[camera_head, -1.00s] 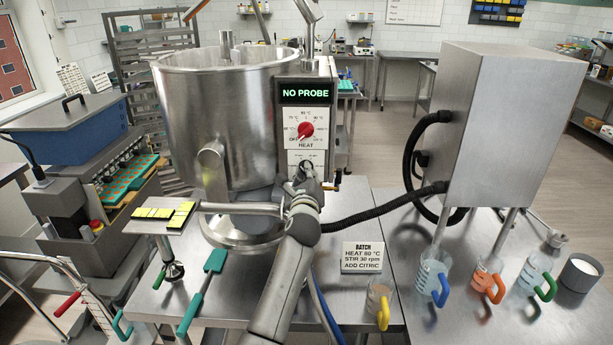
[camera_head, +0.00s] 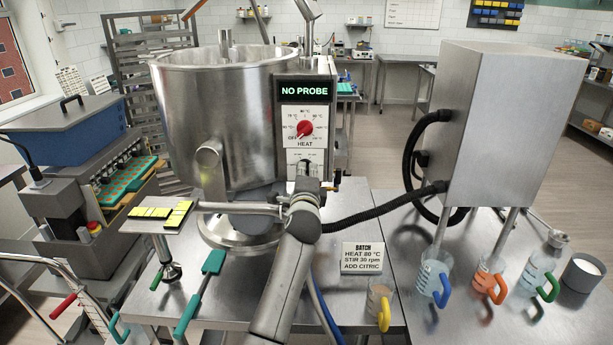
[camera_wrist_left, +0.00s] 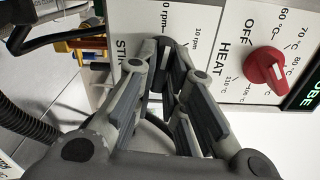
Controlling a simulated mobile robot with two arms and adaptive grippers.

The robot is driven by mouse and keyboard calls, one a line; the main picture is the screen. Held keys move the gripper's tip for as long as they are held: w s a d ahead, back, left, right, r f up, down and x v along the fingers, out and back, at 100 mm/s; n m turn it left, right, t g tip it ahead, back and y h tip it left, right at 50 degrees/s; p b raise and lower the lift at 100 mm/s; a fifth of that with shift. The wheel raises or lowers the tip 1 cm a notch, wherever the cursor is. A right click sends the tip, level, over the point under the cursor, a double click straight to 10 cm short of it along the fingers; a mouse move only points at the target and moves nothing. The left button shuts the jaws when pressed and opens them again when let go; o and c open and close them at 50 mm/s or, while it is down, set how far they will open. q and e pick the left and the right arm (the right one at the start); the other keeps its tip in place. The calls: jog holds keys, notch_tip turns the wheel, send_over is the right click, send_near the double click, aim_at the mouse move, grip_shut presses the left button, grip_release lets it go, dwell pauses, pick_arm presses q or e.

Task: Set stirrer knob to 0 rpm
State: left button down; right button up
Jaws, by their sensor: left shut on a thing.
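The stirrer panel (camera_head: 298,156) is on the kettle's control box, below the HEAT dial, and my gripper covers most of it. In the left wrist view the panel shows "0 rpm", "10 rpm" and part of "STI" (camera_wrist_left: 122,50). My left gripper (camera_head: 306,181) is in front of it, and in the wrist view its fingertips (camera_wrist_left: 164,58) are closed around the dark stirrer knob (camera_wrist_left: 166,68), which is mostly hidden. I cannot read its setting exactly. My right gripper is not in view.
The red HEAT knob (camera_head: 304,128) sits just above, under the "NO PROBE" display (camera_head: 306,91). The steel kettle (camera_head: 217,125) stands left. A batch card (camera_head: 362,257) reads "STIR 30 rpm". A yellow-handled cup (camera_head: 379,307) stands at the table's front.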

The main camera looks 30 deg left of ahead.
pick_arm(q)
jog(key=shift+n, duration=0.7)
jog(key=c, duration=1.5)
grip_release()
jog(key=shift+s, duration=0.1)
jog(key=v, duration=1.2)
